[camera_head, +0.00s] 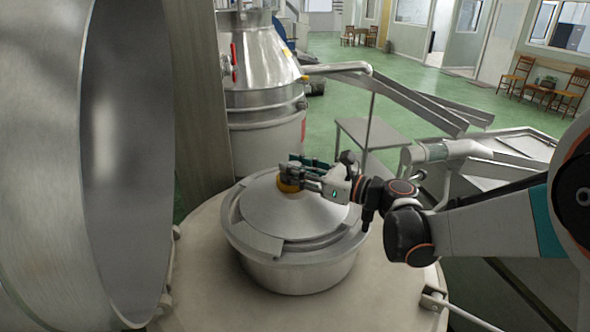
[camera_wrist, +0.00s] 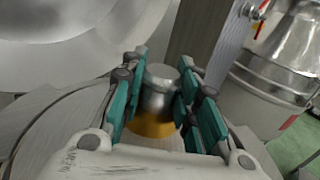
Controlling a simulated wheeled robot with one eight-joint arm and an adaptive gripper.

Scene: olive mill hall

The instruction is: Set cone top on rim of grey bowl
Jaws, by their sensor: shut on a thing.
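The cone top (camera_head: 302,220) is a broad, shallow metal cone with a yellow-orange collar at its peak. It lies over the mouth of the grey bowl (camera_head: 300,278), which stands on a round pale surface. The bowl's rim shows around the cone at the left, front and right; whether the cone's edge touches it all round, I cannot tell. My gripper (camera_head: 290,177) comes in from the right and is shut on the cone top's knob. In the wrist view the teal fingers (camera_wrist: 163,66) stand on both sides of the metal knob (camera_wrist: 160,88), above the yellow collar.
A large open steel drum (camera_head: 50,160) fills the left, with a grey post (camera_head: 200,100) beside it. A steel vessel with a red-handled valve (camera_head: 262,75) stands behind the bowl. Metal chutes and a small table (camera_head: 370,132) are at the back right. Green floor lies beyond.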

